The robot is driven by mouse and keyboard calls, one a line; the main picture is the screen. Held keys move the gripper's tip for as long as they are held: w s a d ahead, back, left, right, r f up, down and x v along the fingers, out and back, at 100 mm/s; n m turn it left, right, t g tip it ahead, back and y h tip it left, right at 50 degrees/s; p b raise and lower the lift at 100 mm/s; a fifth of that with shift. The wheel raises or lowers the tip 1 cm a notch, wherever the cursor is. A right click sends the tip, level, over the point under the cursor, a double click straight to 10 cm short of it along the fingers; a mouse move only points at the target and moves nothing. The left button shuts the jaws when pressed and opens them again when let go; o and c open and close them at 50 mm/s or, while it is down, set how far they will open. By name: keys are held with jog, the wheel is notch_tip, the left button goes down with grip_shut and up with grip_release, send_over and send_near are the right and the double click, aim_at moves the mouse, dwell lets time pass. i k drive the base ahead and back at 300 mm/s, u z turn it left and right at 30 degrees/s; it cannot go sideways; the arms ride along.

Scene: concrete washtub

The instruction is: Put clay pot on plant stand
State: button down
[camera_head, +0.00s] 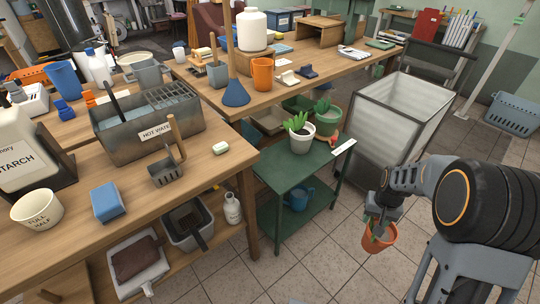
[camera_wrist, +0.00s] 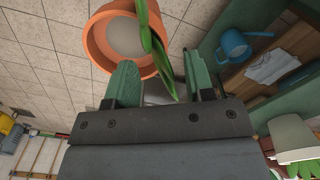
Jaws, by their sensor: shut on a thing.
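The clay pot (camera_head: 379,238) is orange terracotta with green leaves and hangs above the tiled floor at the right. My gripper (camera_head: 376,212) is shut on it from above; the exact contact is partly hidden. In the wrist view the pot's orange rim (camera_wrist: 92,45) and grey inside lie just beyond the fingertips (camera_wrist: 158,78), with a long green leaf between them. The green plant stand (camera_head: 285,174) is left of my gripper, apart from the held pot. Its top carries a white potted plant (camera_head: 302,142) and a green potted plant (camera_head: 327,122).
A blue watering can (camera_head: 298,199) sits on the stand's lower shelf. A large grey bin (camera_head: 385,135) stands behind and right of the stand. A wooden workbench (camera_head: 215,165) borders it at left. Tiled floor is clear between stand and pot.

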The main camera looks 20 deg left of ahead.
aim_at(268, 164)
jog(key=u, duration=1.45)
